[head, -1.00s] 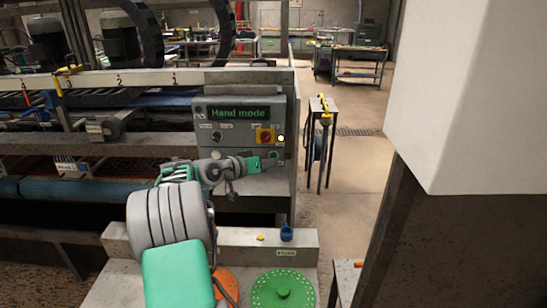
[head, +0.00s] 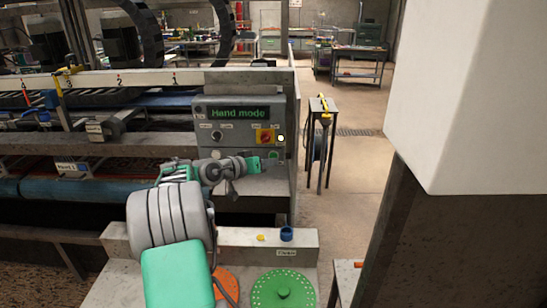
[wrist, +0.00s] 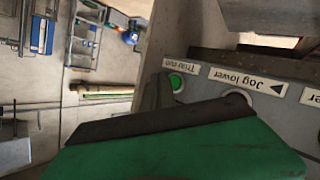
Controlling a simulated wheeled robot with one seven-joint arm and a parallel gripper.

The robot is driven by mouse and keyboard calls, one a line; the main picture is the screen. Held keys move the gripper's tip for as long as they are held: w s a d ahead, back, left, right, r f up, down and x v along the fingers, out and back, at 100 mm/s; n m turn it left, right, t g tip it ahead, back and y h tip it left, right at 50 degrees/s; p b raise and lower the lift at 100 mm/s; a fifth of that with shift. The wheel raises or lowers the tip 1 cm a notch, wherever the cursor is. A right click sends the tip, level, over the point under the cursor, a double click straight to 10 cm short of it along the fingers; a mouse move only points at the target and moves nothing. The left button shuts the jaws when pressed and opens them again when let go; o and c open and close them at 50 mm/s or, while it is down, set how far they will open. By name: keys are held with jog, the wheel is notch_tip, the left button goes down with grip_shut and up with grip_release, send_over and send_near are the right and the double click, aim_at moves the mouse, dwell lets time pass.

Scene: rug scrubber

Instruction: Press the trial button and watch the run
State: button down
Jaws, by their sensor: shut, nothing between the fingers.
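The control panel (head: 240,125) stands on the machine's end, with a display (head: 239,113) reading "Hand mode". The trial button is the round green one (wrist: 176,82) beside a "Trial run" label (wrist: 181,63) in the wrist view. It also shows as a small green spot (head: 274,154) low on the panel in the head view. My gripper (head: 284,163) is shut and empty, its tip at the panel's lower right, just below the button. In the wrist view my dark finger and green gripper body fill the bottom; the tip is close beside the button. I cannot tell whether it touches.
A "Jog lower" label (wrist: 246,83) and another button, partly hidden, sit beside the trial button.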

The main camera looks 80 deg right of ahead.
jog(key=shift+d, duration=0.1)
jog(key=shift+w+d, duration=0.1)
jog(key=shift+d, duration=0.2)
jog(key=shift+w+d, duration=0.1)
jog(key=shift+d, duration=0.3)
dwell(0.7)
jog(key=shift+a+b, duration=0.15)
jog(key=shift+b, duration=0.2)
jog(key=shift+s+a+b, duration=0.2)
jog(key=shift+a+b, duration=0.15)
jog(key=shift+a, duration=0.4)
jog(key=shift+s+a+b, duration=0.2)
jog(key=shift+a+b, duration=0.2)
jog(key=shift+a, duration=0.4)
jog(key=shift+s+a+b, duration=0.15)
jog(key=shift+a+b, duration=0.25)
jog(key=shift+a, duration=0.35)
jog(key=shift+s+a+b, duration=0.2)
jog(key=shift+a+b, duration=0.2)
jog(key=shift+a, duration=0.4)
